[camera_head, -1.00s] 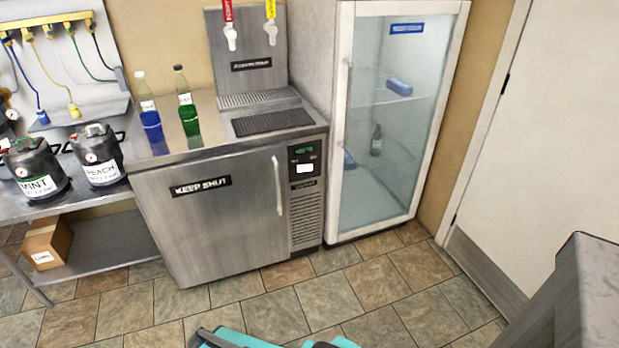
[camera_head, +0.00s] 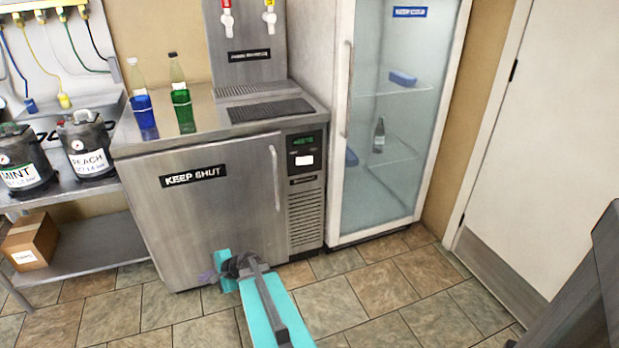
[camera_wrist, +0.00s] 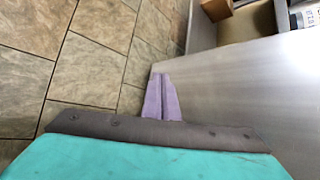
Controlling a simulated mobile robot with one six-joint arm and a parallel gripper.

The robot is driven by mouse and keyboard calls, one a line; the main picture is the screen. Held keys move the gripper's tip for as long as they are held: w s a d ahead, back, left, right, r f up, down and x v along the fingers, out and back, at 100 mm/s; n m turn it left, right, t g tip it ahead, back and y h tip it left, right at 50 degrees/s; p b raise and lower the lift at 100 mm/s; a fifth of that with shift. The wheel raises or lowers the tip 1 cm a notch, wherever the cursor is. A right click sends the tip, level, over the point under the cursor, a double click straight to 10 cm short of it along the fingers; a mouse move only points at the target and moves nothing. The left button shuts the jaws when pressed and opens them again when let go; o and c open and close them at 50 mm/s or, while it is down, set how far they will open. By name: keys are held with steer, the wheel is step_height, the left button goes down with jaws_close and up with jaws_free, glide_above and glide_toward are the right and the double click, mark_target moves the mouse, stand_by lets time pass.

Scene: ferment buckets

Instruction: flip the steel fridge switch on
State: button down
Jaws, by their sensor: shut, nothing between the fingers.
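The steel fridge (camera_head: 215,225) stands in the middle of the head view, its door closed and labelled KEEP SHUT. Its control panel (camera_head: 303,152), right of the door handle, has a lit green display and a small white rectangle (camera_head: 304,160). I cannot tell whether that rectangle is the switch, or which way any switch is set. My gripper (camera_head: 206,277) is low in front of the door's bottom edge, well below and left of the panel. Its purple fingers (camera_wrist: 162,98) are shut and empty in the wrist view, close to the steel surface (camera_wrist: 240,90).
Blue (camera_head: 142,108) and green (camera_head: 182,108) bottles stand on the fridge top beside a dark drip mat (camera_head: 270,110). A glass-door fridge (camera_head: 385,130) stands to the right. Black kegs (camera_head: 86,145) sit on a shelf at left. The tiled floor (camera_head: 400,290) in front is clear.

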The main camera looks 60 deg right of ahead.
mark_target(310, 161)
steer(key=d+r+m+t+h+b, duration=0.2)
steer(key=d+r+m, duration=0.1)
steer(key=d, duration=0.4)
steer(key=d+r+m+t+h+b, duration=0.1)
steer(key=d+r+m+h+b, duration=0.15)
steer(key=d, duration=0.55)
steer(key=s+d+r+m+h+b, duration=0.2)
steer(key=s+d+r+m+h, duration=0.1)
steer(key=d, duration=0.7)
steer(key=s+d+r+m+h+b, duration=0.3)
steer(key=s+d+r+m+h, duration=0.1)
steer(key=s+d+m, duration=0.4)
steer(key=s+d+r+m+h+b, duration=0.2)
steer(key=s+d+r+m+h, duration=0.2)
steer(key=d, duration=0.8)
step_height(310, 161, up, 2)
steer(key=s+m, duration=0.2)
steer(key=s, duration=0.1)
steer(key=shift+d, duration=0.2)
steer(key=shift+w+m, duration=0.2)
steer(key=shift+m, duration=0.05)
steer(key=shift+b+x, duration=0.95)
steer(key=shift+x, duration=5.95)
steer(key=shift+s+d+f, duration=0.1)
steer(key=shift+f, duration=0.05)
